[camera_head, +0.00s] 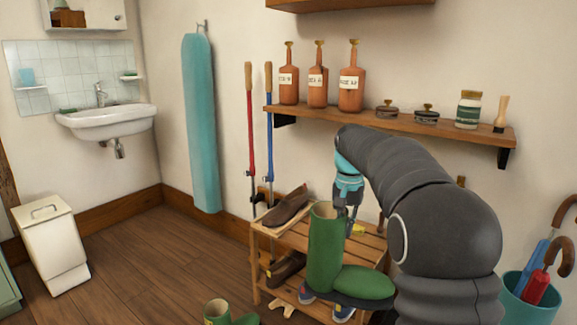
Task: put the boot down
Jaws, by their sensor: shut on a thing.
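A tall green boot (325,255) is upright in front of the slatted wooden shoe rack (268,238), its toe pointing right. My gripper (348,215) is shut on the upper part of the boot's shaft, at its right side near the rim. The fingertips are partly hidden. The dark sole shows under the toe, and I cannot tell whether it touches anything. A second green boot (218,310) is at the bottom edge of the picture, on the floor and partly cut off.
The rack holds a brown shoe (287,206) on top, with another brown shoe (286,267) and blue shoes (308,294) below. A teal umbrella bin (520,300) stands at right, a white bin (50,245) at left.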

